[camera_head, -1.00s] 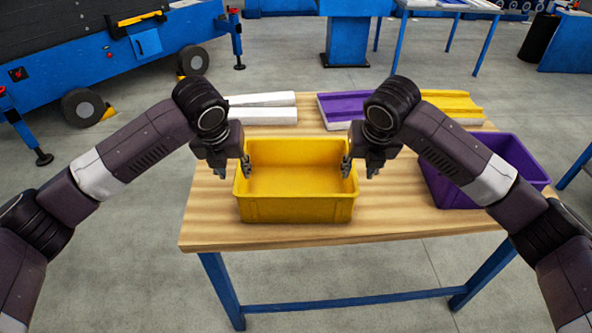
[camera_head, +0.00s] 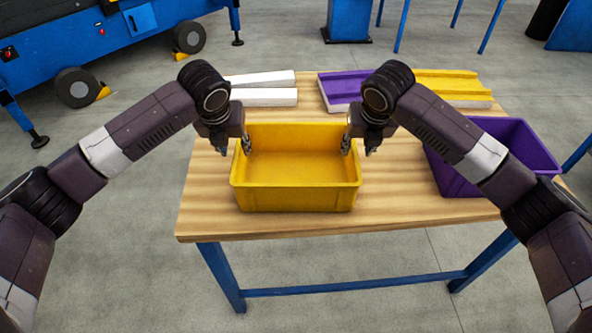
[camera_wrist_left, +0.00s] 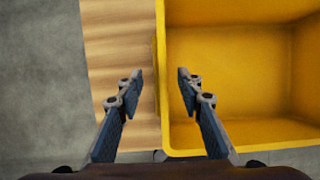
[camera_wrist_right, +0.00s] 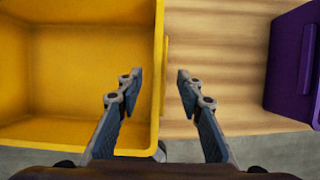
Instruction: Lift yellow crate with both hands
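The yellow crate (camera_head: 296,199) is empty and stands upright on the wooden table (camera_head: 400,217). My left gripper (camera_head: 235,148) is at the crate's left wall, with one finger outside and one inside. In the left wrist view the left gripper (camera_wrist_left: 157,75) is open, with the crate wall (camera_wrist_left: 161,60) between its fingers and gaps beside it. My right gripper (camera_head: 358,148) is at the right wall in the same way. In the right wrist view the right gripper (camera_wrist_right: 158,75) is open around the crate's right wall (camera_wrist_right: 158,50).
A purple crate (camera_head: 455,172) stands on the table to the right. White panels (camera_head: 262,97), a purple panel (camera_head: 340,88) and a yellow panel (camera_head: 450,82) lie along the back. Bare wood lies left of the yellow crate and along the front.

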